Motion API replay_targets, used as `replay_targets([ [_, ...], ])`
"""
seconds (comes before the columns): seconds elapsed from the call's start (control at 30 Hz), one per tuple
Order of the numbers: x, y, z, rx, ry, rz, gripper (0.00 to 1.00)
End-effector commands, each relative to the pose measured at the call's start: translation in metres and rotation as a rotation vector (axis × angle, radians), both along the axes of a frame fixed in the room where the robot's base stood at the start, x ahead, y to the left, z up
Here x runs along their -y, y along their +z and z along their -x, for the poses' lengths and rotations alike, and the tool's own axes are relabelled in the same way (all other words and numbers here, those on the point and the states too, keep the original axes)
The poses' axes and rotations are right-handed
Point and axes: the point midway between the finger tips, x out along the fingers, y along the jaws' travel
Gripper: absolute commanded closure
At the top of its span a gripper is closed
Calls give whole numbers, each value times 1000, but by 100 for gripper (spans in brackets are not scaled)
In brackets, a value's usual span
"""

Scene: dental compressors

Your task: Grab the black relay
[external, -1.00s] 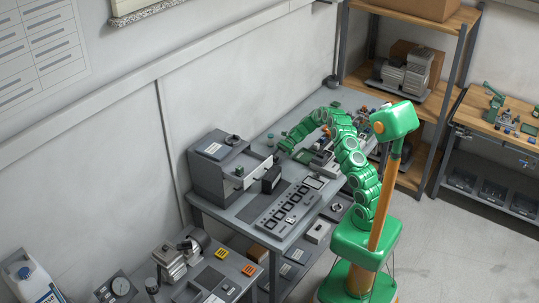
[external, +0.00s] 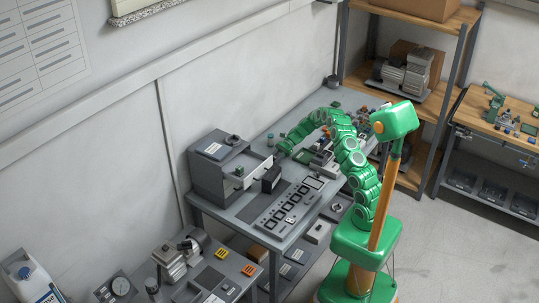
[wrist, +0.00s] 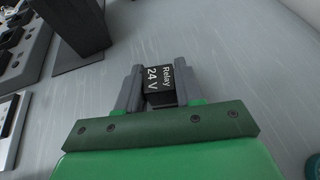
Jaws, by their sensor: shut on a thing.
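The black relay (wrist: 159,82), a small block with white "Relay 24 V" lettering, sits between the two grey fingers of my gripper (wrist: 160,88) in the wrist view. The fingers are shut on its two sides. Grey bench surface shows around and beyond it; I cannot tell whether the relay touches the bench. In the external view my gripper (external: 277,156) is low over the grey bench, just behind a black block. The relay is too small to make out there.
The black block (external: 271,179) stands close to my gripper and shows at upper left in the wrist view (wrist: 77,22). A grey machine (external: 220,165) stands to the left. A panel with dark square slots (external: 284,208) lies in front. Several small parts crowd the bench to the right.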

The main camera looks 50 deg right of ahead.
Motion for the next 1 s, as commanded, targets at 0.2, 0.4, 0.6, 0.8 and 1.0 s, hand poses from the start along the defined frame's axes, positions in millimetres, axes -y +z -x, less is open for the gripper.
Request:
replay_targets([
  [0.2, 0, 19, 0, 2, 0, 0, 94],
  [0.4, -2, 45, 11, 1, -1, -2, 94],
  [0.6, -5, 67, 30, 1, 0, -2, 94],
  [0.8, -8, 90, 49, 2, 1, -2, 94],
  [1.0, -13, 102, 77, 1, -1, -1, 94],
])
